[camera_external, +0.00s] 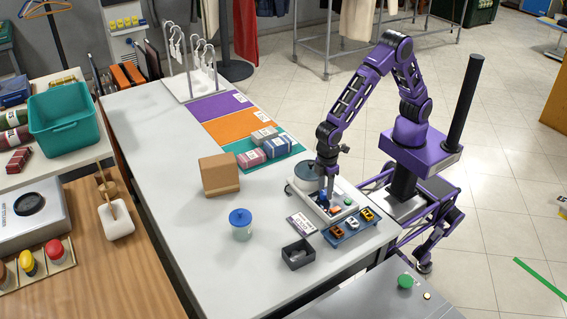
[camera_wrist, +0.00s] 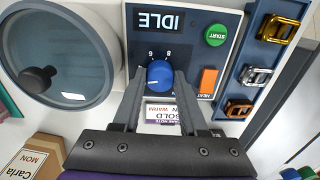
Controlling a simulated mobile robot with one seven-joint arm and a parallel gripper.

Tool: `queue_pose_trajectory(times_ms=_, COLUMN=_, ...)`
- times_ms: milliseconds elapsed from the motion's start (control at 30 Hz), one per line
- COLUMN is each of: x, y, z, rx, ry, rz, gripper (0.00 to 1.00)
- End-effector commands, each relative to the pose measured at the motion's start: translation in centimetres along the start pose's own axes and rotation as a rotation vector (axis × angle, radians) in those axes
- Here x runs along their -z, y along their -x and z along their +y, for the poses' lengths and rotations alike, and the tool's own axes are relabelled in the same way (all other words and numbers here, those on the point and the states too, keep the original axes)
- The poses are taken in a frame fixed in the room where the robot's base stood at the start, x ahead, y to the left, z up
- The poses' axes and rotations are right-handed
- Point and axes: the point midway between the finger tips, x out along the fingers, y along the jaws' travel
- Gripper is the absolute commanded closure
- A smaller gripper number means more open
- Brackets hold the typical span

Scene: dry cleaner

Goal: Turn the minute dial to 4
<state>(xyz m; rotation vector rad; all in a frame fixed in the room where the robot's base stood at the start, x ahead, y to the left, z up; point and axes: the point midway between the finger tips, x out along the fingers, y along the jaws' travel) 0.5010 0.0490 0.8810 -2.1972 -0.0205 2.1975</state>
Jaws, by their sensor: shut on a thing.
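The blue minute dial (camera_wrist: 160,75) sits on the dark control panel of a small white machine (camera_wrist: 114,12). My gripper (camera_wrist: 160,82) has one finger on each side of the dial and is shut on it. In the wrist view the panel is upside down. The numbers 6 and 8 show beside the dial; the fingers hide other marks. A pale pointer line shows on the dial, but I cannot tell its exact number. The display (camera_wrist: 158,20) reads IDLE. In the external view my gripper (camera_external: 328,193) reaches down onto the machine (camera_external: 298,197) and mostly hides the dial.
A green START button (camera_wrist: 216,35) and an orange HEAT switch (camera_wrist: 208,80) are close to the dial. The machine's round lid (camera_wrist: 55,50) is beside the panel. A blue tray (camera_external: 347,239) with small buckles, a dark box (camera_external: 298,254) and a jar (camera_external: 241,227) stand nearby.

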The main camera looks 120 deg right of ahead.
Motion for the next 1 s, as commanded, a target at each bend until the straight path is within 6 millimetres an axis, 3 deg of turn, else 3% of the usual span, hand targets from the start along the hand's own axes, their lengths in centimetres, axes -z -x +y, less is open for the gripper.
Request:
queue_pose_trajectory(times_ms=500, x=0.0, y=0.07, z=-0.07, rx=0.0, ry=-0.31, rz=0.011, gripper=1.0)
queue_pose_trajectory(times_ms=1000, x=0.0, y=0.04, z=-0.1, rx=0.001, ry=-0.356, rz=0.013, gripper=1.0)
